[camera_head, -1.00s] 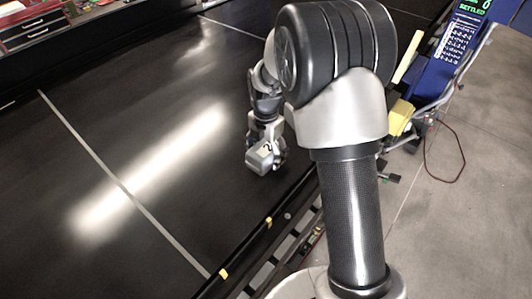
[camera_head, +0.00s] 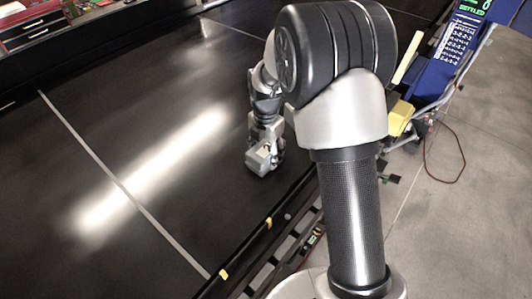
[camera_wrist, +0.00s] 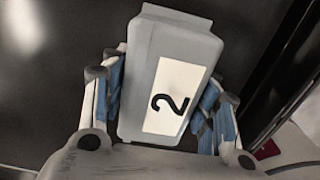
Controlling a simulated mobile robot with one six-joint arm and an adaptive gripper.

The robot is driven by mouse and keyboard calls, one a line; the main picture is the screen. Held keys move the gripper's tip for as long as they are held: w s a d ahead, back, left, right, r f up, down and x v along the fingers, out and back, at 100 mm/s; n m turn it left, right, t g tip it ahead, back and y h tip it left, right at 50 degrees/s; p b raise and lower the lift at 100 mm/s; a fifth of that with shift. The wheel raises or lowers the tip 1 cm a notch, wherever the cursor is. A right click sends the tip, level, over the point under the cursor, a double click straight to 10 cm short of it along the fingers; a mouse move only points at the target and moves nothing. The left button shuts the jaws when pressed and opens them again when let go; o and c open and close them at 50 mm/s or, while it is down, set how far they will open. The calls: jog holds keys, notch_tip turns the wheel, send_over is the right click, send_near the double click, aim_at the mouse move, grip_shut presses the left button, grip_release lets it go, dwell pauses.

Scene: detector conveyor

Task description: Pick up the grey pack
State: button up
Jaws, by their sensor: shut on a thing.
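The grey pack (camera_wrist: 148,60) fills the middle of the wrist view. It is a box with a white label bearing a black "2". My gripper (camera_wrist: 165,95) has a blue-padded finger on each side of the pack and is shut on it. In the head view the pack (camera_head: 258,160) shows small at the end of my arm, low over the black conveyor belt (camera_head: 90,110). I cannot tell whether its underside touches the belt. My gripper (camera_head: 268,152) is partly hidden behind the pack there.
The belt around the pack is bare, with a pale line across it. The belt's near edge rail (camera_head: 268,224) with yellow marks runs close to the right of the pack. A blue panel (camera_head: 460,35), a yellow block (camera_head: 400,118) and a red cable (camera_head: 463,150) lie further right.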

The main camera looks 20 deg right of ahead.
aim_at(266, 146)
jog(key=shift+r, duration=0.15)
notch_tip(266, 146, up, 20)
jog(key=shift+p, duration=0.35)
